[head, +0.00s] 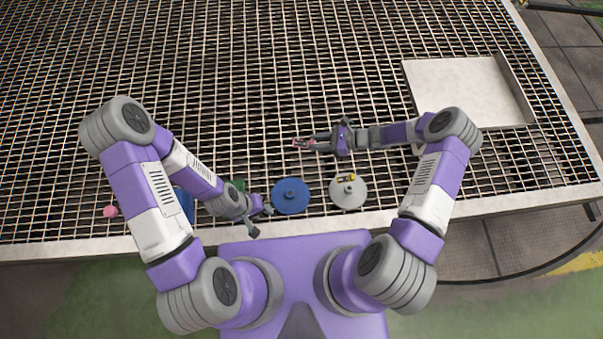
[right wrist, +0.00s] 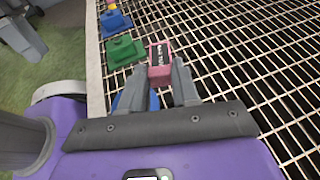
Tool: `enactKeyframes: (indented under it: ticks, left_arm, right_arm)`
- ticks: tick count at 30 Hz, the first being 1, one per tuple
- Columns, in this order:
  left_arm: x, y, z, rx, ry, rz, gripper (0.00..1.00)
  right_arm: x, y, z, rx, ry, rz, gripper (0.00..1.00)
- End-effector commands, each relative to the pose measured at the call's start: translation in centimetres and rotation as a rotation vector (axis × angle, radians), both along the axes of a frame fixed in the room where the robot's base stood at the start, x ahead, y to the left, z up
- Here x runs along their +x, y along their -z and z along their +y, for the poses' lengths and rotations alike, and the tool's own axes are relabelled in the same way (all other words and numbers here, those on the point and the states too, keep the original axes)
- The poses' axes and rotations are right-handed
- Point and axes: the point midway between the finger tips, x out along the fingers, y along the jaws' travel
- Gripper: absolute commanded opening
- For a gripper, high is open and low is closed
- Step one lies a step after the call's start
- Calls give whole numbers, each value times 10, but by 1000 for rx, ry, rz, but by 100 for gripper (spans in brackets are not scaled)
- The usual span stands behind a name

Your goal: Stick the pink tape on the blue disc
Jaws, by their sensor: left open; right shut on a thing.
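The blue disc (head: 290,196) lies flat on the grating near its front edge, with a raised hub in the middle. My right gripper (head: 309,143) is shut on the pink tape (head: 299,144), behind and slightly right of the disc and apart from it. In the right wrist view the pink tape (right wrist: 160,72), with a dark printed label, sits between the fingertips (right wrist: 160,82). A patch of blue shows behind the fingers there, mostly hidden. My left gripper (head: 261,221) is open and empty, just left of the disc at the front edge.
A green piece (right wrist: 126,50) and a blue piece (right wrist: 115,22) stand further left. A pink ball (head: 109,211) lies far left. A pale tray (head: 465,90) is back right.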

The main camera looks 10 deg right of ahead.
Motion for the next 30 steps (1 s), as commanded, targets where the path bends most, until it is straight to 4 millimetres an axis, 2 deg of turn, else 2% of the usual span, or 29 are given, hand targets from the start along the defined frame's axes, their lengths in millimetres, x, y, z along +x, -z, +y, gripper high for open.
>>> enactKeyframes:
  ticks: [1, 3, 6, 9, 12, 19, 30]
  left_arm:
    - [0, 4, 0, 0, 0, 0, 43]
    - [0, 7, 0, 0, 0, 0, 43]
    - [0, 11, 0, 0, 0, 0, 43]
    - [0, 13, 0, 0, 0, 0, 43]
    - [0, 15, 0, 0, 1, 0, 43]
    - [0, 20, 0, 0, 1, 0, 43]
    - [0, 50, 0, 0, 0, 0, 43]
  right_arm:
    - [-5, 27, 11, 3, -34, 5, 2]
    - [-11, 56, 23, 3, -80, 4, 2]
    - [-22, 92, 38, 2, -140, 4, 2]
    - [-33, 119, 50, 2, -187, 3, 2]
    - [-41, 136, 58, 0, -218, 2, 2]
    - [-47, 154, 63, 0, -240, 0, 2]
    - [-47, 195, 63, 0, -238, 0, 2]
